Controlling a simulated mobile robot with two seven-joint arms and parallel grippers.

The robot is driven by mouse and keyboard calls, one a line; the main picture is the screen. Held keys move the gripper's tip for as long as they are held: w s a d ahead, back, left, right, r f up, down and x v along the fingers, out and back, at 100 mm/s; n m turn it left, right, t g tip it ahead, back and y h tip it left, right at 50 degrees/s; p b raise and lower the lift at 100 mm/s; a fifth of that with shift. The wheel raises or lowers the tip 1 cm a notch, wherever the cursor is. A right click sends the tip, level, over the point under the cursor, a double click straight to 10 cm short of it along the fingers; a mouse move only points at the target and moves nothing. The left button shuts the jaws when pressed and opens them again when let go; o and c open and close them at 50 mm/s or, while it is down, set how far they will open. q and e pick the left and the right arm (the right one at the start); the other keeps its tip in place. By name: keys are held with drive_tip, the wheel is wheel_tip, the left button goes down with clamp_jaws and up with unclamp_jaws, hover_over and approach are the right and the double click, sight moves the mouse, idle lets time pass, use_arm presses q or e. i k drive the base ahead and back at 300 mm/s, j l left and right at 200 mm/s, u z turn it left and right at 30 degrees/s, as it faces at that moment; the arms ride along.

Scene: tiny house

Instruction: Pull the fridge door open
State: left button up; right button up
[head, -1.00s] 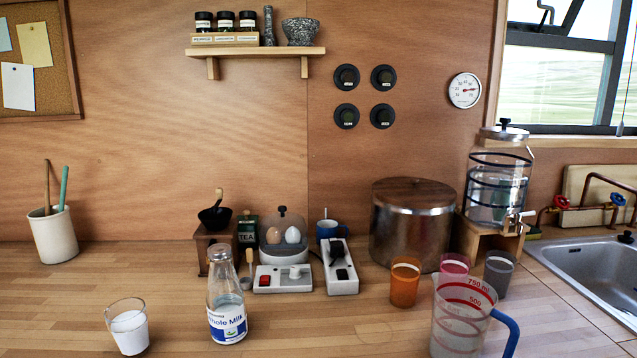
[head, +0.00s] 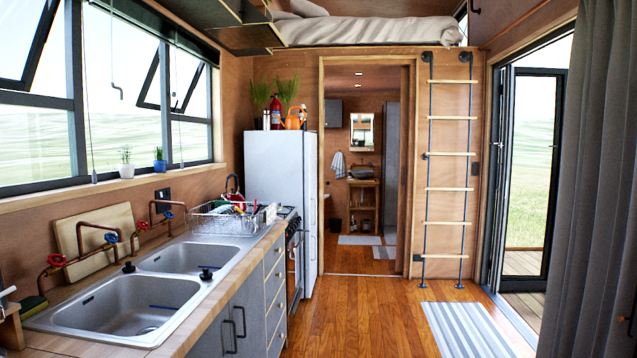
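The white fridge (head: 277,170) stands at the far end of the counter on the left, beside the inner doorway. Its broad side panel faces me, and its narrow front edge (head: 310,205) faces right, toward the aisle. The door looks closed, though I see it only at a steep angle. A red fire extinguisher, green plants and an orange watering can (head: 293,121) sit on top of it. Neither of my grippers shows in the head view.
The counter with a double sink (head: 135,305) and a dish rack (head: 229,221) runs along the left, with a stove (head: 293,260) before the fridge. The wooden floor (head: 365,315) is clear down the aisle. A striped rug (head: 470,330), ladder (head: 447,170) and grey curtain (head: 590,200) are at right.

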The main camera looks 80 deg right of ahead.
sight(309, 139)
drive_tip(key=z, duration=2.55)
drive_tip(key=i+z, duration=0.1)
drive_tip(key=i+l+z, duration=0.1)
drive_tip(key=i+z, duration=0.25)
drive_tip(key=i, duration=2.5)
drive_tip(key=i+l, duration=0.1)
drive_tip(key=i, duration=3.15)
drive_tip(key=j+u, duration=0.05)
